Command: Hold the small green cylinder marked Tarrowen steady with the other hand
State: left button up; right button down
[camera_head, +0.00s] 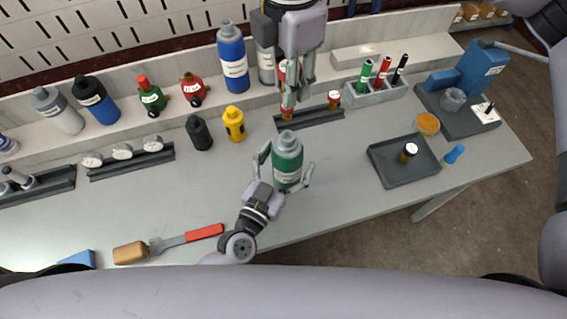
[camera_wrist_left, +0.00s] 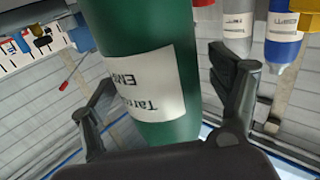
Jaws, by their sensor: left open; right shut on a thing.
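The green cylinder (camera_head: 287,172) has a grey cap and a white label; the label's visible letters begin "Tar" in the left wrist view (camera_wrist_left: 150,85). It stands about upright over the middle of the table; I cannot tell whether its base rests there. My left gripper (camera_head: 284,170) is open, with one finger on each side of the cylinder; in the left wrist view (camera_wrist_left: 165,105) gaps show beside the fingers.
A dark rail (camera_head: 322,116) lies just behind the green cylinder. A yellow bottle (camera_head: 234,124) and a black bottle (camera_head: 198,132) stand to its left. A dark tray (camera_head: 397,168) is at right. A red-handled brush (camera_head: 180,241) lies near the front edge.

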pick_arm(q)
jog(key=shift+c, duration=0.2)
jog(key=c, duration=1.7)
jog(key=o, duration=1.1)
jog(key=c, duration=0.8)
jog(key=shift+o, duration=0.2)
pick_arm(e)
notch_tip(320, 180, down, 8)
jog(key=shift+r, duration=0.1)
